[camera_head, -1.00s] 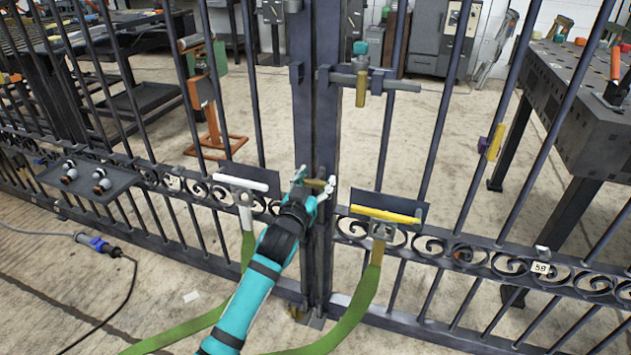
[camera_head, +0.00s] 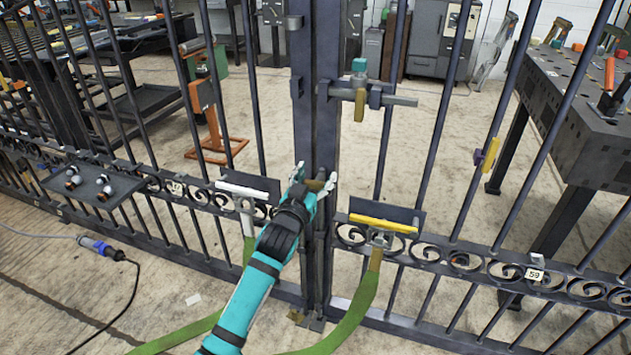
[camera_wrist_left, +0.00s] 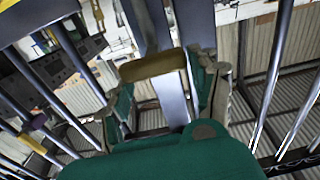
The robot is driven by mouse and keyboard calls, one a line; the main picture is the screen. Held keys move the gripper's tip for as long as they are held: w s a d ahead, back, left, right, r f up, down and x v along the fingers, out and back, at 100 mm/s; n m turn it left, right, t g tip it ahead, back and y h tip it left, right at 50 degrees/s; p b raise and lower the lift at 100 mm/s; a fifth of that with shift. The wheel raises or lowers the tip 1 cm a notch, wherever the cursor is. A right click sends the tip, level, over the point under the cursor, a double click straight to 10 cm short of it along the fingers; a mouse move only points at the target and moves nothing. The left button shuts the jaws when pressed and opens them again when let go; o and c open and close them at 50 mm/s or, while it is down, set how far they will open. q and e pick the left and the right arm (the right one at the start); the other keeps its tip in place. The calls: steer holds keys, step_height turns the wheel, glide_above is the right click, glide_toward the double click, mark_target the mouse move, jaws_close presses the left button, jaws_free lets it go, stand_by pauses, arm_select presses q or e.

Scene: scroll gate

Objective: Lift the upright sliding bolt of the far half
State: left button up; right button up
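The upright sliding bolt runs down the gate's middle post, and its brass handle (camera_head: 318,185) sticks out low on that post. My left gripper (camera_head: 314,180) is at this handle, with one finger on each side. In the left wrist view the brass handle (camera_wrist_left: 153,66) lies across the gap between the spread fingers (camera_wrist_left: 168,98), with space visible by the right finger. Firm contact cannot be made out. The rod below the handle is partly hidden by my left arm. My right gripper is not in view.
A horizontal bolt (camera_head: 398,100) with a hanging brass handle sits higher on the gate. A white handle (camera_head: 242,190) and a yellow handle (camera_head: 383,223), each with a green strap below, flank the post. A metal table (camera_head: 590,105) stands behind the bars at right.

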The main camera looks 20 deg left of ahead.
arm_select(q)
steer(key=shift+o, duration=1)
steer(key=shift+f, duration=0.1)
steer(key=shift+o, duration=0.4)
steer(key=shift+f, duration=0.15)
steer(key=shift+s, duration=0.15)
steer(key=shift+s+f, duration=0.1)
steer(key=shift+s, duration=0.25)
steer(key=s, duration=1.1)
steer(key=shift+a, duration=0.2)
